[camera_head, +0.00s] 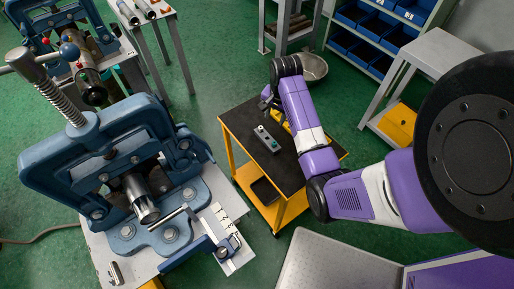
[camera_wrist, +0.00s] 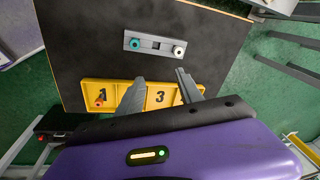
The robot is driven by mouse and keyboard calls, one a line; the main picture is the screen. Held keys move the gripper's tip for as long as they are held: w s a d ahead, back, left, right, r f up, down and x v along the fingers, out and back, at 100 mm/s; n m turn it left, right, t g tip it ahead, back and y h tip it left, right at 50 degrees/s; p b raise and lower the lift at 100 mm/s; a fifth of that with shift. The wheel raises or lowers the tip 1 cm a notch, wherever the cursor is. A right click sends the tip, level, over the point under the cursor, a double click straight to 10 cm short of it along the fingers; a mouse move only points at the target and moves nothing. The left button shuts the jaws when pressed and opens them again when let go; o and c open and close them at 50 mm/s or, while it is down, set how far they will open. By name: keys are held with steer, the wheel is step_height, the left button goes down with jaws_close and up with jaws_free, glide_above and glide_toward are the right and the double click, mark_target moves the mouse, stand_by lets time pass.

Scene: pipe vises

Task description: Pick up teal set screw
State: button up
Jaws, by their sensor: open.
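The teal set screw (camera_wrist: 134,44) sits at the left end of a small grey holder (camera_wrist: 155,45) in the wrist view. A white set screw (camera_wrist: 178,50) is at the holder's right end, with a dark slot between them. The holder (camera_head: 267,139) lies on the black top of a yellow cart in the head view. My gripper (camera_wrist: 160,77) is open and empty. Its fingers are over the yellow numbered tray, apart from the holder and its screws. In the head view the teal screw is too small to make out clearly.
The yellow tray (camera_wrist: 88,92) shows numbers 1 and 3; my fingers partly hide the rest. A reddish screw (camera_wrist: 100,100) is by number 1. The black cart top (camera_wrist: 90,40) is otherwise mostly clear. A large blue vise (camera_head: 110,160) stands left of the cart.

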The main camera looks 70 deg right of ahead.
steer(key=m+g+y, duration=0.1)
steer(key=y, duration=0.1)
glide_above(275, 143)
steer(key=shift+s+f, duration=0.1)
steer(key=shift+f, duration=0.6)
steer(key=shift+w+f+p, duration=0.2)
steer(key=shift+f+p, duration=0.3)
steer(key=shift+f, duration=3.25)
jaws_close()
